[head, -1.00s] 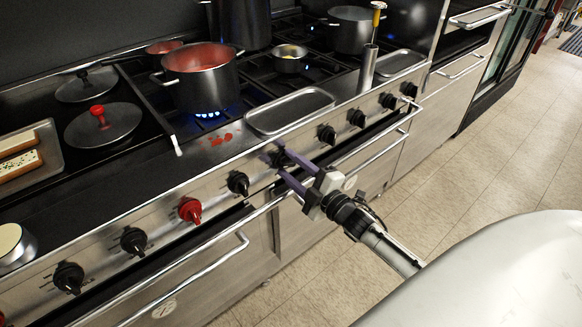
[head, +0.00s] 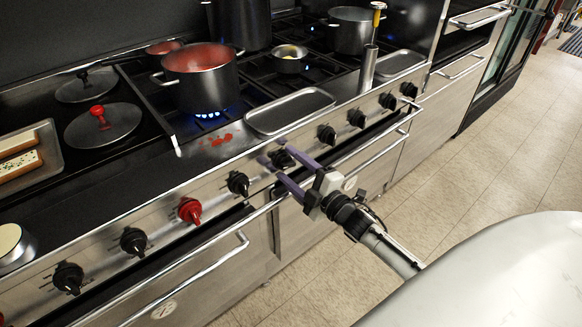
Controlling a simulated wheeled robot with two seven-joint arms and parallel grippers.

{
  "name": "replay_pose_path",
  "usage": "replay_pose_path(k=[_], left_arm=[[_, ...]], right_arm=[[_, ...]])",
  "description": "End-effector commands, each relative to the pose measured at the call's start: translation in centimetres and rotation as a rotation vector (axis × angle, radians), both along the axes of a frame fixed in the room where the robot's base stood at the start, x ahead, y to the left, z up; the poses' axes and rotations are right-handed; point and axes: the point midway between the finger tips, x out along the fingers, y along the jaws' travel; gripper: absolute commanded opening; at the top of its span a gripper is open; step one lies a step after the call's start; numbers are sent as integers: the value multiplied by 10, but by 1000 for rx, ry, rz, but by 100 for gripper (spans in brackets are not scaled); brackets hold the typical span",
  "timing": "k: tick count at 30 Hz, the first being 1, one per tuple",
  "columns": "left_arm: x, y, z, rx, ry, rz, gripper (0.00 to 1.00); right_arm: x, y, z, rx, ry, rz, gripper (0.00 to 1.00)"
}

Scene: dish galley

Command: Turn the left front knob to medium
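The stove's front panel carries a row of knobs. One black knob (head: 282,158) sits at the fingertips of my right gripper (head: 276,155). The gripper's two purple fingers are spread apart, one on each side of this knob, and a gap shows between them. Whether either finger touches the knob is hard to tell, and the knob's marks are too small to read. Blue flame burns under the large pot (head: 203,82) on the front left burner. My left gripper is not in view.
Other knobs line the panel, including a red knob (head: 190,210) and a black knob (head: 238,183) to the left, and another black knob (head: 326,134) to the right. A handrail (head: 345,160) runs below the panel. An empty steel tray (head: 290,110) lies above it. The floor is clear.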

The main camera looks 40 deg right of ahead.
Motion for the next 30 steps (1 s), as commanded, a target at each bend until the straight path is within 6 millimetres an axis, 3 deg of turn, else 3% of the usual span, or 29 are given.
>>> replay_pose_path(k=[8, 21, 30], left_arm=[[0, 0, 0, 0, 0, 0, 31], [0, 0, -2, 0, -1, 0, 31], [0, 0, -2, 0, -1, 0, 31]], right_arm=[[-15, -1, -1, 1, 2, 0, 59], [-92, -7, -1, 1, 3, -1, 59], [-103, -8, 0, 0, -1, 0, 59]])
